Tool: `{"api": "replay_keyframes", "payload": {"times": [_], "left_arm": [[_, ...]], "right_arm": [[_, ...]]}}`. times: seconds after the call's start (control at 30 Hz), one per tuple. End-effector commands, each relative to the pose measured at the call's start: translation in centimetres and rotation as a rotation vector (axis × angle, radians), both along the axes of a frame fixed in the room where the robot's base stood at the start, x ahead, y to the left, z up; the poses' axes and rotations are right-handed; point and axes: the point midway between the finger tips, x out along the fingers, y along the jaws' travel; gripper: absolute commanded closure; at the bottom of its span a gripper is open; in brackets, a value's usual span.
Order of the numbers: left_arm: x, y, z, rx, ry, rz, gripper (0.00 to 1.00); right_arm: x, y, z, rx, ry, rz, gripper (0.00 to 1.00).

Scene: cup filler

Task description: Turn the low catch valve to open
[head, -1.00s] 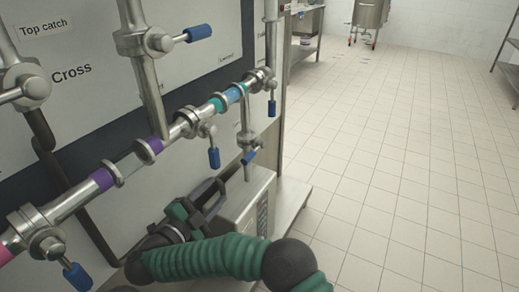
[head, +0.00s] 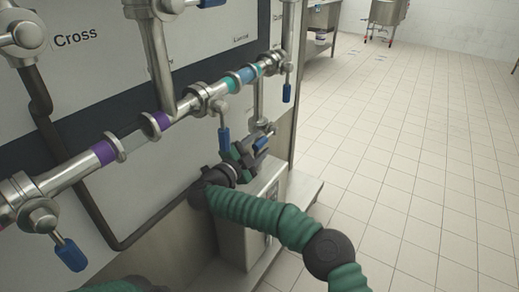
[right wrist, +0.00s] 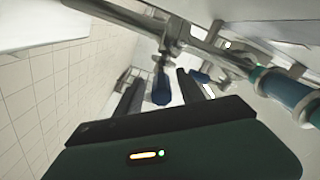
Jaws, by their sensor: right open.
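A small valve on a short vertical pipe (head: 259,103) hangs below the main pipe, low at the cabinet's right end; its blue handle (head: 269,131) is partly hidden by my right gripper. No label for the low catch valve is readable. My right gripper (head: 262,142) is open, close to this handle; contact cannot be told. In the right wrist view, a blue handle (right wrist: 161,86) hangs between the two dark fingers (right wrist: 158,92), and a second blue handle (right wrist: 200,77) shows beside the right finger. My left gripper is out of view.
The main pipe (head: 80,167) with purple and teal bands runs along the panel above my right arm. Other blue valve handles hang at left (head: 70,254), middle (head: 224,138) and right (head: 287,92). A steel box (head: 247,222) stands below my gripper. The tiled floor (head: 420,150) at right is clear.

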Motion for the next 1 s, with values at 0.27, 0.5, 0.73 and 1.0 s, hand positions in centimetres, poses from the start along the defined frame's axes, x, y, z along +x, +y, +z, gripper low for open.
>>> {"api": "replay_keyframes", "payload": {"times": [0.27, 0.5, 0.73, 1.0], "left_arm": [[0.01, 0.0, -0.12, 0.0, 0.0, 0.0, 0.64], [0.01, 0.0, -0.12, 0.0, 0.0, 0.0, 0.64], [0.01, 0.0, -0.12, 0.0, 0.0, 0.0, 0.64], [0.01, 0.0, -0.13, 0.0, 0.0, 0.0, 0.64]], "right_arm": [[0.44, -0.36, 0.08, 0.0, 0.0, 0.0, 0.54], [0.42, -0.32, 0.05, 0.0, 0.0, 0.0, 0.8], [0.4, -0.32, 0.0, 0.0, 0.001, -0.001, 1.0], [0.39, -0.3, -0.05, 0.001, 0.002, 0.0, 1.0]]}}
